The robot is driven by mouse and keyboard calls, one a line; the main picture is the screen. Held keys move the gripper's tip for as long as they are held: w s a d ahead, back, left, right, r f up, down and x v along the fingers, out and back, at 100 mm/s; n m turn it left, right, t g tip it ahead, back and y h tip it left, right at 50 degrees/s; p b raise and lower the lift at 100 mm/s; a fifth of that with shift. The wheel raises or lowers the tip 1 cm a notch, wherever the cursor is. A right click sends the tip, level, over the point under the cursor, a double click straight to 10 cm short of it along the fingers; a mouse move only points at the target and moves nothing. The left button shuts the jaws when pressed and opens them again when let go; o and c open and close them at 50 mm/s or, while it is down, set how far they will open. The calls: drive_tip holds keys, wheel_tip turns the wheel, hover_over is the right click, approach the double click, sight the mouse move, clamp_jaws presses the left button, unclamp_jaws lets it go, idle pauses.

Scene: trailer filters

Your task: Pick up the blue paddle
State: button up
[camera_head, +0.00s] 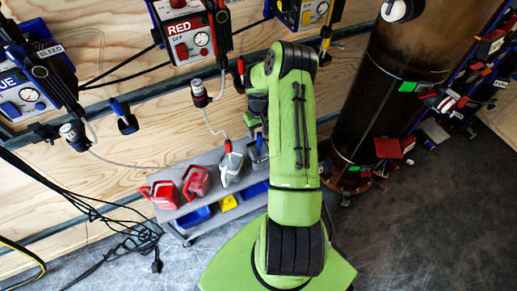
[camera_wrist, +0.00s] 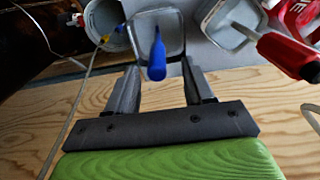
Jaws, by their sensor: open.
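The blue paddle (camera_wrist: 157,58) shows in the wrist view as a blue handle rising out of a square grey container (camera_wrist: 178,43). Its lower part is hidden inside the container. My gripper (camera_wrist: 158,75) is open, with one dark finger on each side of the handle's lower end in the picture. The fingers look apart from the handle; I cannot tell how far it lies between them in depth. In the head view my green arm covers most of this spot.
A red-handled paddle (camera_wrist: 285,52) stands in a neighbouring container at right. A round container (camera_wrist: 103,18) is at left. In the head view, red jugs (camera_head: 195,181) and a grey container (camera_head: 232,170) stand on a grey shelf (camera_head: 170,214). A dark cylinder (camera_head: 385,85) rises right of my arm.

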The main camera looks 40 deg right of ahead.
sight(260, 141)
wheel_tip(260, 141, down, 6)
drive_tip(key=shift+s+d+f+b, duration=0.1)
drive_tip(key=shift+s+b, duration=0.05)
drive_tip(key=shift+b, duration=0.95)
drive_tip(key=shift+c, duration=0.3)
clamp_jaws()
